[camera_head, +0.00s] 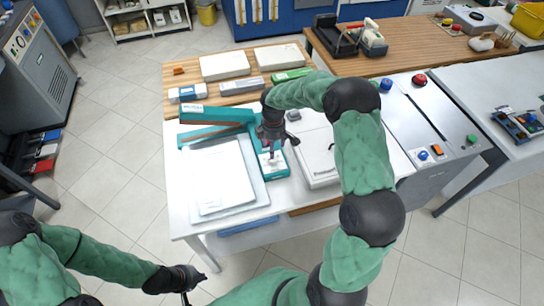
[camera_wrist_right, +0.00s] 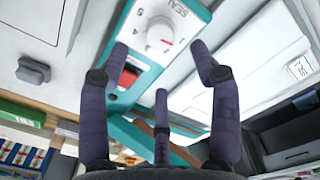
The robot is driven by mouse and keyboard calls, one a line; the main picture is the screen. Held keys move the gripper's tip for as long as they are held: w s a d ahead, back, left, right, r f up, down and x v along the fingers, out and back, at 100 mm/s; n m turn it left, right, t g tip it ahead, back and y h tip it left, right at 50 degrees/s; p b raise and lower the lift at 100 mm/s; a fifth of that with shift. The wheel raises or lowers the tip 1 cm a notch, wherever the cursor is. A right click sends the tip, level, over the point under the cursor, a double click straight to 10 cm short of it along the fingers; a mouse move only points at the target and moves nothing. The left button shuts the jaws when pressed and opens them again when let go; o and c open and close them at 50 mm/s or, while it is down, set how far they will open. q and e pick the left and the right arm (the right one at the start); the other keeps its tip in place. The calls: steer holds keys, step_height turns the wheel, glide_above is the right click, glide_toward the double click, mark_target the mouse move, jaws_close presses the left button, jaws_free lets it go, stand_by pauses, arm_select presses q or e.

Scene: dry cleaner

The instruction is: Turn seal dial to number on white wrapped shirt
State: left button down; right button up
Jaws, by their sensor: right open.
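The panel (camera_head: 274,163) shows in the head view at the front of the teal sealer (camera_head: 215,114). My right gripper (camera_head: 270,136) is over the panel. In the right wrist view its purple fingers (camera_wrist_right: 160,72) are spread around the dial area, apart from the knob and empty. A flat white package (camera_head: 220,182), perhaps the wrapped shirt, lies left of the panel; its number is not readable. My left gripper (camera_head: 180,280) hangs low, its opening unclear.
A red switch (camera_wrist_right: 129,77) sits beside the dial. A white lidded box (camera_head: 320,158) stands right of the panel. White packages (camera_head: 225,66) and a green box (camera_head: 291,75) lie at the table's back. Open floor (camera_head: 110,180) is left of the table.

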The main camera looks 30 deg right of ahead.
step_height(320, 180, down, 8)
steer(key=shift+w+r+b, duration=0.15)
steer(key=shift+b, duration=0.3)
steer(key=c, duration=1.1)
